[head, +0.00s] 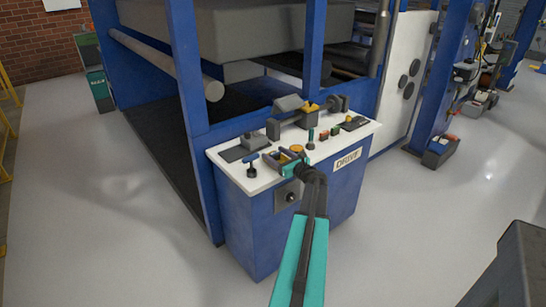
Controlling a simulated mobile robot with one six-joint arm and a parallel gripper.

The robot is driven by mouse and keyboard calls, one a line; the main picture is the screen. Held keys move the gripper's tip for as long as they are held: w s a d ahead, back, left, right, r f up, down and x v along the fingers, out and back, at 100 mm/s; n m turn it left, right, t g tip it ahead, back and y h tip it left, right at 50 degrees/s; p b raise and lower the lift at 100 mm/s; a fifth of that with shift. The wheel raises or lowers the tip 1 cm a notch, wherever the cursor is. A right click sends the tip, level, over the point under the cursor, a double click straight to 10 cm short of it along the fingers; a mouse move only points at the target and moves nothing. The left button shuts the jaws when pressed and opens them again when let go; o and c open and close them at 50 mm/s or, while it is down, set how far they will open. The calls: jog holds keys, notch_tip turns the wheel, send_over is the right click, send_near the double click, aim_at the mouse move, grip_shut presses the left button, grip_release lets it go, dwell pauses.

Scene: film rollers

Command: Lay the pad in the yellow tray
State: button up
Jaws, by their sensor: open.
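My gripper (281,157) is open over the front edge of the white top (228,160) of a blue cabinet marked DRIVE. A small orange-yellow round thing (297,149) is just right of its fingers; whether they touch cannot be told. A yellow piece (312,107) shows at a dark box (306,119) farther back on the top. I cannot tell whether either yellow thing is the tray. The pad cannot be singled out; a flat dark grey slab (233,154) lies at the top's left end, left of my gripper.
A grey tilted box (289,103) is at the back. Blue machine posts (188,70) rise behind. The grey floor at left is clear.

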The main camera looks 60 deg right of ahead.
jog(key=b+v, duration=0.1)
jog(key=v, duration=1)
jog(key=shift+s+a, duration=0.15)
jog(key=shift+s, duration=0.25)
jog(key=shift+s, duration=0.1)
